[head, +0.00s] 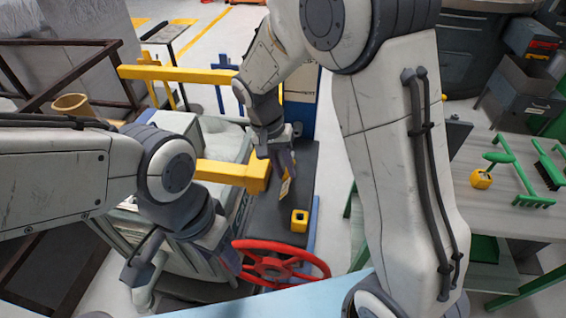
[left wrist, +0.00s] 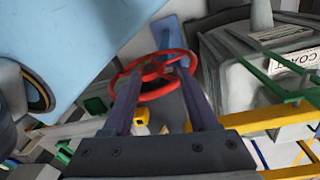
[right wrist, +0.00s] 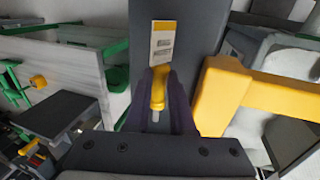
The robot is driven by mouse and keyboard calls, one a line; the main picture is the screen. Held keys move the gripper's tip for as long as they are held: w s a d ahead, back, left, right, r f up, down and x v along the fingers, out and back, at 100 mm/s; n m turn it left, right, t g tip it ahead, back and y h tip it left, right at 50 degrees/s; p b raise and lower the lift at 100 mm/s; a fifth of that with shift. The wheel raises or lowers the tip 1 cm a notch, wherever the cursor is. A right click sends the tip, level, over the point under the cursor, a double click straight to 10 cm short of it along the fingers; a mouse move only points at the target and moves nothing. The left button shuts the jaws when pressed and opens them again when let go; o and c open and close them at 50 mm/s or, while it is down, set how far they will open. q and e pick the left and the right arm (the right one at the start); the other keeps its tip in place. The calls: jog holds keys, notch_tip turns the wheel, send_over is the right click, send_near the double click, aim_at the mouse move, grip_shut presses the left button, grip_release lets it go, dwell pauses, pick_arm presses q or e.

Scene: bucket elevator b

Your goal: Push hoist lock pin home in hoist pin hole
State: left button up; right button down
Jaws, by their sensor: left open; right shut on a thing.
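My right gripper (head: 284,160) is shut on the yellow grip of the hoist lock pin (right wrist: 158,88), beside a dark panel (head: 318,160). The pin's tip and the hoist pin hole are not clearly visible, so I cannot tell how deep the pin sits. A yellow-and-white tag (right wrist: 163,42) lies just beyond the fingertips; it also shows in the head view (head: 285,188). My left gripper (left wrist: 160,75) is open near the red handwheel (head: 262,246); contact with the rim is unclear.
A yellow bar (head: 225,172) ends close to my right gripper. A small yellow block (head: 299,220) with a dark opening stands on the dark panel. A bench (head: 500,215) with green fixtures is at the right. A pale blue surface (head: 300,298) lies in front.

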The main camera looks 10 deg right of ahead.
jog(key=shift+r, duration=0.15)
jog(key=shift+r, duration=0.15)
jog(key=shift+w+d+p, duration=0.35)
jog(key=shift+w, duration=0.55)
jog(key=shift+w+d+p, duration=0.4)
jog(key=shift+w, duration=0.45)
jog(key=shift+w+d+p, duration=0.35)
jog(key=shift+w, duration=0.55)
jog(key=shift+w+d+p, duration=0.3)
jog(key=shift+w+p, duration=0.05)
jog(key=shift+w, duration=0.35)
jog(key=shift+w+d+p, duration=0.3)
jog(key=shift+w+p, duration=0.1)
jog(key=shift+w, duration=0.35)
jog(key=shift+w+d+p, duration=0.3)
jog(key=shift+w+p, duration=0.05)
jog(key=shift+w, duration=0.35)
jog(key=c, duration=0.7)
grip_release()
